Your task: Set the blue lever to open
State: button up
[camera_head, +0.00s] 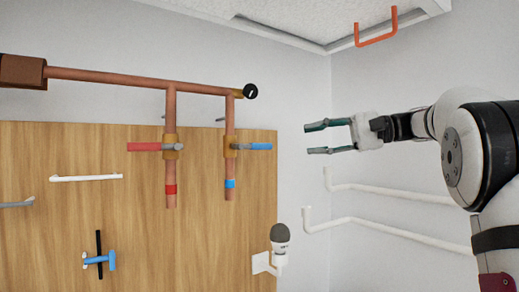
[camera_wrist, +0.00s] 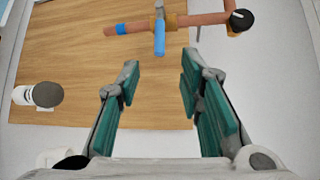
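The blue lever (camera_head: 254,146) sits on a brass valve on the right-hand vertical copper pipe, above a blue band. It points right, crosswise to that pipe. In the wrist view the blue lever (camera_wrist: 159,38) shows ahead, near the top centre, pointing toward my gripper across the pipe. My gripper (camera_head: 318,138) is open and empty, to the right of the lever and apart from it. Its green-padded fingers (camera_wrist: 160,85) are spread wide in the wrist view, with the lever lined up with the gap between them.
A red lever (camera_head: 145,147) is on the left pipe. The copper pipes stand before a wooden board (camera_head: 60,225) with a blue-and-black handle (camera_head: 98,258) and a white bar (camera_head: 86,178). A dark-topped white fixture (camera_head: 280,241) is at lower right. White rails (camera_head: 390,191) line the right wall.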

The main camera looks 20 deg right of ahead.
aim_at(267, 146)
jog(key=p+x, duration=0.1)
jog(key=x, duration=1.2)
jog(key=shift+w+a+f+p, duration=0.1)
jog(key=shift+a+p, duration=0.05)
jog(key=shift+p, duration=0.2)
grip_shut()
